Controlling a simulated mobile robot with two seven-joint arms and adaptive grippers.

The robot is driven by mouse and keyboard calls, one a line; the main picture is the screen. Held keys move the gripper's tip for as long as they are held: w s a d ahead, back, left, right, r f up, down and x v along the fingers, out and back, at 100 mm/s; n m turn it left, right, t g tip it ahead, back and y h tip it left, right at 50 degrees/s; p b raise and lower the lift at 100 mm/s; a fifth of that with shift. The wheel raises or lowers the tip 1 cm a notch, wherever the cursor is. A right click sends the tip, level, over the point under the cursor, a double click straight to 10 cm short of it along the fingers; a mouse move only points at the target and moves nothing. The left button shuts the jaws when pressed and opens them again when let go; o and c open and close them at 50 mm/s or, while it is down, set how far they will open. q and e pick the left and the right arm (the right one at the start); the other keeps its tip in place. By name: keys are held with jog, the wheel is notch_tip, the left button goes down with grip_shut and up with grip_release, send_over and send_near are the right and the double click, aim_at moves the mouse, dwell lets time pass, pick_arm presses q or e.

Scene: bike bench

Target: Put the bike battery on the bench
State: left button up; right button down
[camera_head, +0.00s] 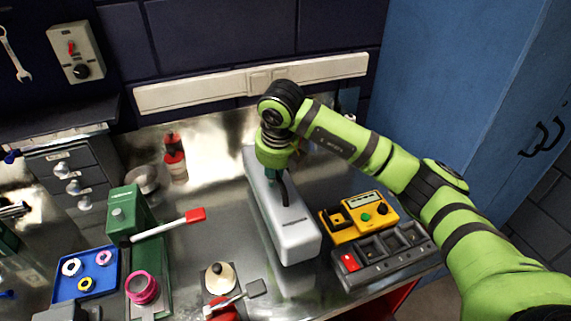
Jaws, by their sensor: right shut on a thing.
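The bike battery (292,228) is a long silver-grey block with a dark handle on top. It lies over the metal bench (196,250), its long side running from back to front; I cannot tell whether it rests fully on the surface. My right gripper (276,184) points down at the battery's upper face and is shut on it near the handle. The fingertips are partly hidden by the wrist. My left gripper is not in view.
Right of the battery are a yellow meter box (358,217) and a dark grey charger (385,256). To the left are a green press (126,215), a blue tray (84,274) with rings, a red bottle (175,158) and a red-ended tool (168,224). A blue cabinet (450,80) stands right.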

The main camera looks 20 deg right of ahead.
jog(key=shift+w+a+r, duration=0.15)
jog(key=shift+w+r, duration=0.1)
jog(key=shift+r, duration=0.05)
notch_tip(320, 180, down, 3)
jog(key=shift+f+p, duration=0.1)
jog(key=shift+p, duration=0.95)
jog(key=shift+f, duration=0.4)
jog(key=c, duration=1.2)
grip_release()
jog(key=shift+s+f, duration=0.2)
jog(key=shift+f, duration=0.2)
jog(key=shift+o, duration=0.3)
jog(key=shift+s+r, duration=0.15)
jog(key=shift+s, duration=0.05)
jog(key=shift+r+b, duration=0.3)
jog(key=shift+r, duration=0.25)
jog(key=b+v, duration=0.3)
jog(key=v, duration=0.6)
jog(key=shift+s+r, duration=0.15)
jog(key=shift+r, duration=0.05)
jog(key=shift+s+r, duration=0.25)
jog(key=shift+r, duration=0.45)
